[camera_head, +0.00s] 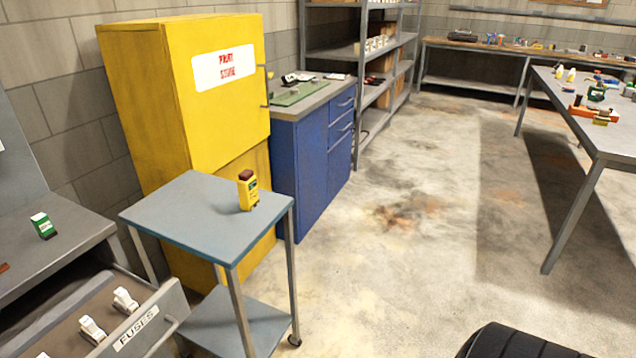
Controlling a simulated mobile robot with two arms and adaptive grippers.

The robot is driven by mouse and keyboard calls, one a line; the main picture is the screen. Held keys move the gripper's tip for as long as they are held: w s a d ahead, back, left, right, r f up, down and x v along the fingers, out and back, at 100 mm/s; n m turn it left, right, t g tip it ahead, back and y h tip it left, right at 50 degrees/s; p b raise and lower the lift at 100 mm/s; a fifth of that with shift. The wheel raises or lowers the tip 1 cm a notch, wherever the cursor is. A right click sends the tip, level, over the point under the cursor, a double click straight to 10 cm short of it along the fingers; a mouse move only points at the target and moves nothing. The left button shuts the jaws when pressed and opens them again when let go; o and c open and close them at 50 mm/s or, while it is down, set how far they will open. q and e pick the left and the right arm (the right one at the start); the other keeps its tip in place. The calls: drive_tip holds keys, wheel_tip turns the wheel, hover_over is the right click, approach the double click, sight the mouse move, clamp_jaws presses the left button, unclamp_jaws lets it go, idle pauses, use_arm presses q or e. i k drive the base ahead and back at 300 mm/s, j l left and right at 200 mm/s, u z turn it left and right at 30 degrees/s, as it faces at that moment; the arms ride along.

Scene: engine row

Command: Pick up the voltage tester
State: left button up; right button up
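A yellow handheld device with a dark brown top (248,190), which looks like the voltage tester, stands upright on the top shelf of a small grey-blue trolley (190,222). It is near the trolley's right back corner, and nothing touches it from the sides. Neither of my grippers is in view.
An open drawer labelled FUSES (137,331) juts out at the lower left, close to the trolley. A green and white box (43,226) sits on the grey bench above it. A yellow paint store cabinet (180,100) stands behind the trolley. The floor (390,260) to the right is clear.

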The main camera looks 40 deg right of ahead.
sight(248, 186)
drive_tip(key=z, duration=1)
drive_tip(key=u, duration=1.45)
drive_tip(key=z, duration=1.45)
